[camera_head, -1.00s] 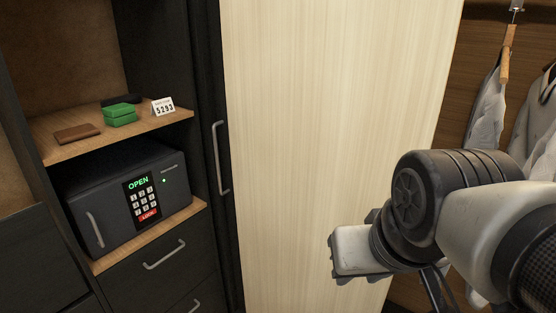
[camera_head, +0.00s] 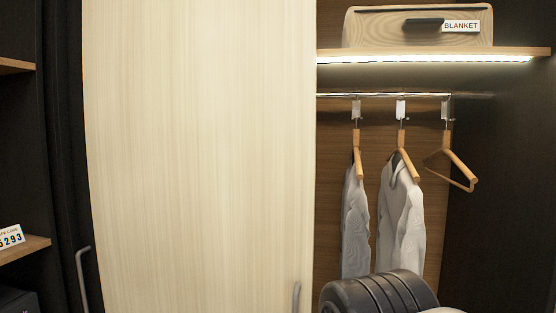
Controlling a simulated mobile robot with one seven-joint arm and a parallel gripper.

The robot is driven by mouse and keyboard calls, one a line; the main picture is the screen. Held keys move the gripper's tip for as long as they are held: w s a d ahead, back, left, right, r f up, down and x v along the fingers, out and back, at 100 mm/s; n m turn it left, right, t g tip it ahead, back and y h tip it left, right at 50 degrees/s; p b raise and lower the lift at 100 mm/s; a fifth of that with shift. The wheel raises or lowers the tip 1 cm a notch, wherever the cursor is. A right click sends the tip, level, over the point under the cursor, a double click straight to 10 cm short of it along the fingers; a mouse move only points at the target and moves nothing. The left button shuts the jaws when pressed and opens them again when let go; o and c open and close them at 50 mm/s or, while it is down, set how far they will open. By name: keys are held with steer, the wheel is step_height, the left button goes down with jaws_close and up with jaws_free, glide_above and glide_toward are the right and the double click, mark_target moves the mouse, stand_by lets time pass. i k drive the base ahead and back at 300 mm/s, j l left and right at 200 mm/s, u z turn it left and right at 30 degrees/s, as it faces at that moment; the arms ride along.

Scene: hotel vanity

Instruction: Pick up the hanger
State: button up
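Wooden hangers hang from a metal rail in the open wardrobe, right of the middle in the head view. An empty hanger (camera_head: 462,182) hangs at the right end. A middle hanger (camera_head: 409,163) carries a light grey garment (camera_head: 401,215). A left hanger (camera_head: 357,160) carries another light garment (camera_head: 355,225). Only a dark rounded part of my arm shows at the bottom edge, below the garments. My gripper is out of view.
A pale door panel (camera_head: 200,150) covers the left half of the wardrobe. A lit shelf (camera_head: 430,53) above the rail (camera_head: 380,95) holds a wooden box labelled BLANKET (camera_head: 375,28). A dark side wall (camera_head: 515,200) stands right of the empty hanger.

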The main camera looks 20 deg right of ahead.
mark_target(446, 134)
steer(key=z, duration=1.4)
